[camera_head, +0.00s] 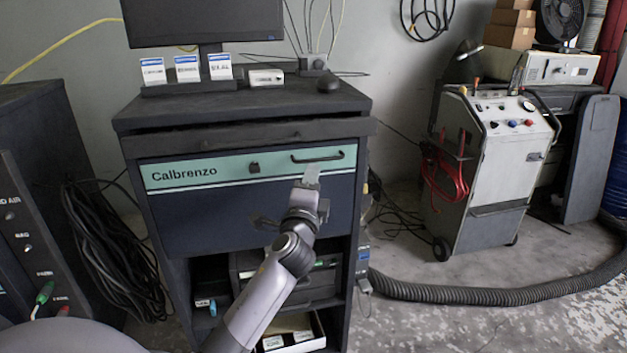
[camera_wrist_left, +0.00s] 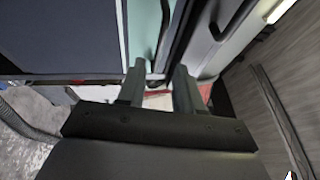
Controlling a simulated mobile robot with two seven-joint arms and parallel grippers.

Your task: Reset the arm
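My left arm (camera_head: 262,295) reaches up from the bottom of the head view to the front of a dark cabinet (camera_head: 245,215) marked Calbrenzo. My left gripper (camera_head: 312,172) is at the green drawer front (camera_head: 215,172), just below its dark handle (camera_head: 318,157). In the left wrist view, the two grey fingers (camera_wrist_left: 158,72) stand apart with nothing seen held between them. The green panel and the handle (camera_wrist_left: 163,35) show just beyond the fingertips. I cannot tell whether the fingers touch the drawer. My right gripper is not in view.
A monitor (camera_head: 203,20) and a mouse (camera_head: 329,83) are on the cabinet top. A white wheeled machine (camera_head: 490,170) stands at right. A thick black hose (camera_head: 470,294) crosses the floor. Loose cables (camera_head: 112,250) hang at left. Open floor (camera_head: 430,325) shows at lower right.

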